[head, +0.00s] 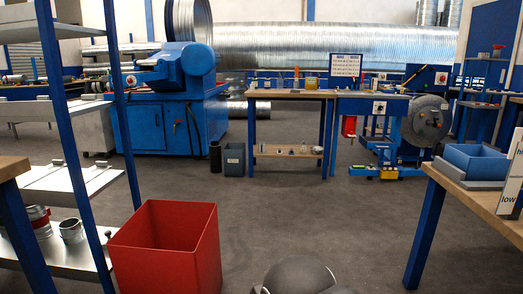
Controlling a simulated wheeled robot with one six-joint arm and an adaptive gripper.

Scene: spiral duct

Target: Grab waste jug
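I cannot make out a waste jug for certain. A small red object (349,126) shows under the blue machine table in the back middle; it is too small to tell whether it is a jug. A grey rounded part of my own arm shows at the bottom middle edge. My gripper's fingers are not in view.
A red open bin (168,250) stands on the floor at front left, beside a blue-framed shelf (70,130). A wooden workbench (482,200) with a blue box (476,160) is at right. A dark grey bin (233,160) stands by the back bench (288,94). The middle floor is clear.

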